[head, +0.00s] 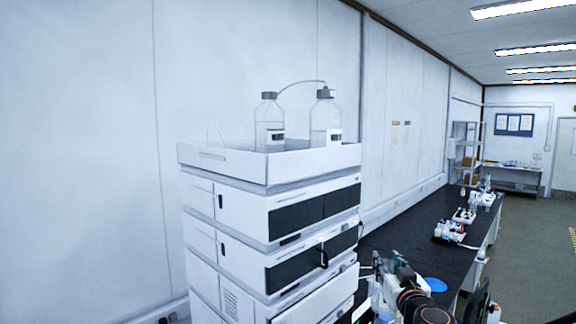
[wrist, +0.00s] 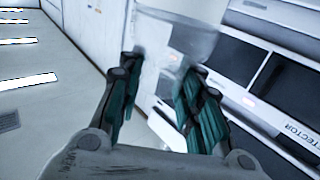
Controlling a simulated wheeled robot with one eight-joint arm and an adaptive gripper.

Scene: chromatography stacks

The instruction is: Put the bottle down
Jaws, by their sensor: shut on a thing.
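In the wrist view, my gripper (wrist: 157,85) has its teal-padded fingers closed around a pale, see-through bottle (wrist: 178,38). The bottle's upper part is blurred and runs toward the top of the picture, and its label and cap cannot be made out. In the head view, my gripper (head: 385,272) is low and right of the instrument stack, above the black bench (head: 408,232). The bottle is hard to tell apart from my arm there. Whether it touches the bench cannot be told.
The white instrument stack (head: 240,210) stands close at left. Its top tray (head: 310,162) holds two clear bottles joined by a tube. A blue disc (head: 435,285) lies on the bench beside my arm. Several small bottles and racks (head: 450,231) stand farther back, with bare bench between.

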